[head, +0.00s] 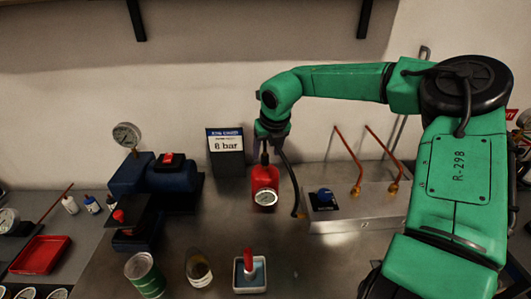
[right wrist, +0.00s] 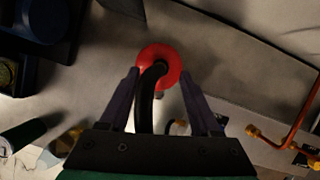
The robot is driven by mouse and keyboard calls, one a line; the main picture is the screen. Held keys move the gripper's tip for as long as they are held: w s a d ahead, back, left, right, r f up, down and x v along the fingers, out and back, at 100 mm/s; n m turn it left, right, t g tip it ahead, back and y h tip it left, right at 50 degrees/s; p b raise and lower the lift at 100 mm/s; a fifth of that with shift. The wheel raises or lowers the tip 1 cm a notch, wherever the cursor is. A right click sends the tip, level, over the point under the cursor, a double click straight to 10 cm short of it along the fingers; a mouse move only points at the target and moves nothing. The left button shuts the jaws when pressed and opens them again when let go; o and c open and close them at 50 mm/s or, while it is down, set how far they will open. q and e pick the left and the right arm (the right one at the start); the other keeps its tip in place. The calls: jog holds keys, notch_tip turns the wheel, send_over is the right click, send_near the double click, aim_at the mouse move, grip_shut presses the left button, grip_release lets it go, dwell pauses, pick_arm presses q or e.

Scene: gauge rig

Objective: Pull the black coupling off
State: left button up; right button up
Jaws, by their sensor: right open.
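A red gauge body (head: 265,180) with a round white dial stands upright on the grey bench. A black coupling (head: 264,158) sits on its top, and a black hose (head: 291,180) runs beside it down to the bench. My right gripper (head: 272,146) is directly above the red body. In the right wrist view, its two dark fingers (right wrist: 164,82) are apart, on either side of the black hose, with the red body (right wrist: 176,58) beyond. The hose hides much of the coupling there, and I cannot tell whether a finger touches it. My left gripper is not in view.
A metal box (head: 350,212) with a blue knob and copper pipes stands to the right. A blue pump (head: 170,180) with a gauge and a sign (head: 226,145) stand left. A can (head: 145,275), a jar (head: 198,270) and a small tray (head: 238,284) are in front.

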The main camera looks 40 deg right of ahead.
aim_at(266, 156)
jog(key=x, duration=0.4)
jog(key=shift+f, duration=0.1)
grip_shut()
